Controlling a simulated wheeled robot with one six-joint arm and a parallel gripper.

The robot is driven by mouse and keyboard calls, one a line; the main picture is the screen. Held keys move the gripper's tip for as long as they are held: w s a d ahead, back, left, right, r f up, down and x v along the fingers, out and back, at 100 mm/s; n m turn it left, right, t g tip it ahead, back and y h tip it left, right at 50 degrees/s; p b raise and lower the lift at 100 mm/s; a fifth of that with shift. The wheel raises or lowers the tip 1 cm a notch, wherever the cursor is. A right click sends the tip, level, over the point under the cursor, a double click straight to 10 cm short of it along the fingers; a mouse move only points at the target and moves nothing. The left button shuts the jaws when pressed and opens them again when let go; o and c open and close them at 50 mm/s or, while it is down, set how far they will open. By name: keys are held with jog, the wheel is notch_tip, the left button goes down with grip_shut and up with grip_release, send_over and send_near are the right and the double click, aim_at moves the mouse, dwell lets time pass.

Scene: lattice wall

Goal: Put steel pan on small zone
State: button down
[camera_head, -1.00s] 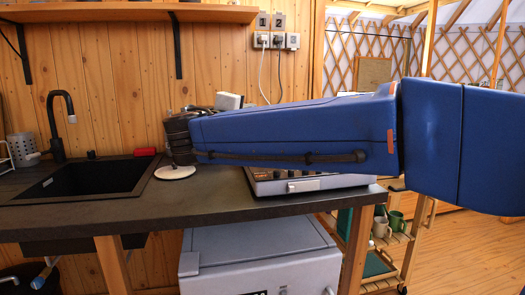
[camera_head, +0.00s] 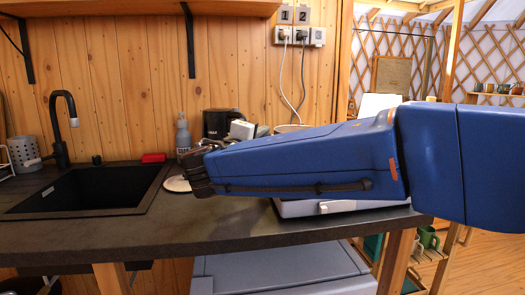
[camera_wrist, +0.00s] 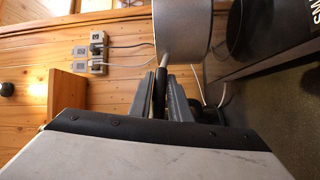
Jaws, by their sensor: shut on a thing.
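The steel pan (camera_wrist: 183,28) shows as a grey metal wall at the top of the wrist view, only partly in frame. Its dark, thin handle (camera_wrist: 159,92) runs down between the fingers of my gripper (camera_wrist: 172,88), which is shut on it. In the head view my blue arm hides the pan, and the fingers cannot be made out. A pale round disc (camera_head: 177,184) lies on the counter right of the sink, partly behind the dark end of my arm. It may be the small zone; I cannot tell for sure.
The counter (camera_head: 130,234) is bare along its front. A black sink (camera_head: 85,190) is at left, with a red block (camera_head: 154,157) behind it. A pale appliance (camera_head: 325,208) is under my arm.

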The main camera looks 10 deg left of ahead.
jog(key=shift+f, duration=2)
jog(key=c, duration=1.6)
grip_release()
jog(key=shift+c, duration=0.2)
jog(key=shift+r, duration=0.1)
jog(key=v, duration=1.2)
jog(key=shift+s, duration=0.15)
